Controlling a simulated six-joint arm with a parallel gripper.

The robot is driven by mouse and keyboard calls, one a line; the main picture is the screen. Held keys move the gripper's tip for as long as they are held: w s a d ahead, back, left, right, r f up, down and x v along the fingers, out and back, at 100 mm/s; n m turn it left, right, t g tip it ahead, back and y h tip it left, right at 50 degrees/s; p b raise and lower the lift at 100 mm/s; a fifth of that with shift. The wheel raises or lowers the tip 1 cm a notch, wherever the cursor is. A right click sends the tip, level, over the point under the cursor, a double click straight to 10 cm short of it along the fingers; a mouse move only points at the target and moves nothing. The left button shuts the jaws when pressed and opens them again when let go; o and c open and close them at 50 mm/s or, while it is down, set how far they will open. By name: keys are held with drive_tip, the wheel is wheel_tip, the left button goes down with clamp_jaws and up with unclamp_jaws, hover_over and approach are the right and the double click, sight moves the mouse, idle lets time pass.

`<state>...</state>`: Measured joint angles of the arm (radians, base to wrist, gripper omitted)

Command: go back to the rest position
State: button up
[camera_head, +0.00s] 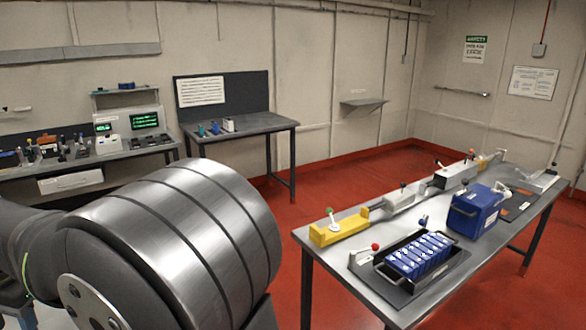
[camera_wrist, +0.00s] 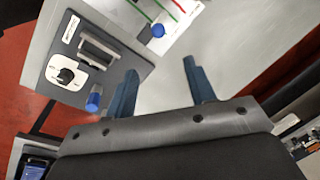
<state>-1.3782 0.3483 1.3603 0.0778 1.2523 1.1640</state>
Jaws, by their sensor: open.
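My gripper (camera_wrist: 160,88) shows in the wrist view as two blue-grey fingers standing well apart. It is open, and nothing is between the fingers, only a pale grey surface beyond. A blue-capped cylinder (camera_wrist: 94,101) appears just left of the left finger; I cannot tell whether they touch. A dark grey panel (camera_wrist: 70,88) with a black knob lies further left. In the head view my arm's thick metal link fills the lower left, and my gripper is not visible there.
The head view shows a metal table (camera_head: 350,268) at right, with a black tray (camera_head: 398,281) of blue battery cells, a blue box (camera_head: 475,212) and a yellow fixture (camera_head: 338,227). A workbench (camera_head: 275,122) stands at the back wall. Red floor (camera_head: 345,180) is clear between them.

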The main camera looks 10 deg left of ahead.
drive_tip(key=a+f, duration=0.1)
drive_tip(key=f, duration=0.4)
drive_tip(key=a+f, duration=0.1)
drive_tip(key=f, duration=0.5)
drive_tip(key=a+f, duration=0.1)
drive_tip(key=f, duration=0.5)
drive_tip(key=shift+s, duration=0.3)
drive_tip(key=shift+w+d, duration=0.35)
drive_tip(key=shift+w, duration=0.15)
drive_tip(key=o, duration=1.1)
drive_tip(key=r+n, duration=0.1)
drive_tip(key=r, duration=0.1)
drive_tip(key=a+r+n, duration=0.1)
drive_tip(key=r, duration=0.1)
drive_tip(key=s+r, duration=0.1)
drive_tip(key=r, duration=0.1)
drive_tip(key=shift+a+r+n+h, duration=0.15)
drive_tip(key=shift+a+n+h, duration=0.25)
wheel_tip(320, 180, up, 10)
drive_tip(key=s+f+n+h, duration=0.1)
drive_tip(key=s+n, duration=0.1)
drive_tip(key=n, duration=0.2)
drive_tip(key=shift+t, duration=0.4)
drive_tip(key=f, duration=0.6)
drive_tip(key=w+f, duration=0.1)
drive_tip(key=f, duration=0.2)
